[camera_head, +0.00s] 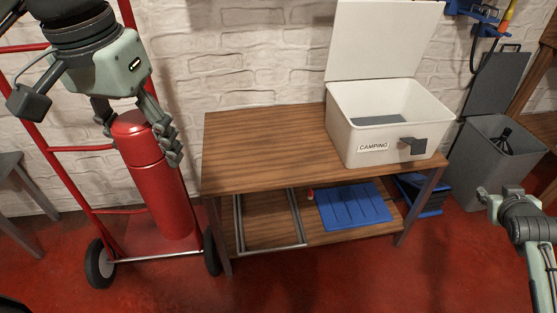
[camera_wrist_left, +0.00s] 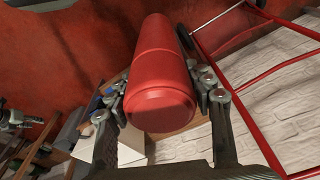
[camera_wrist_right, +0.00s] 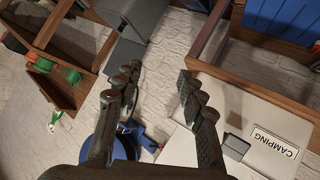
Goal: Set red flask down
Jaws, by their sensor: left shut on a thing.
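The red flask (camera_head: 163,195) is a tall red cylinder with a rounded cap, upright or nearly so, left of the wooden table in the head view. My left gripper (camera_head: 138,135) is shut around its upper part from above. In the left wrist view the flask (camera_wrist_left: 160,75) lies between the two fingers. Whether its base touches anything is unclear. My right gripper (camera_head: 493,202) is at the right edge of the head view, away from the flask. Its fingers stand apart and empty in the right wrist view (camera_wrist_right: 158,85).
The wooden table (camera_head: 255,140) has clear room on its left half. An open white CAMPING box (camera_head: 350,130) stands on its right. A blue folded item (camera_head: 352,207) lies on the lower shelf. A red hand truck (camera_head: 80,148) is behind the flask. A grey bin (camera_head: 485,165) stands right.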

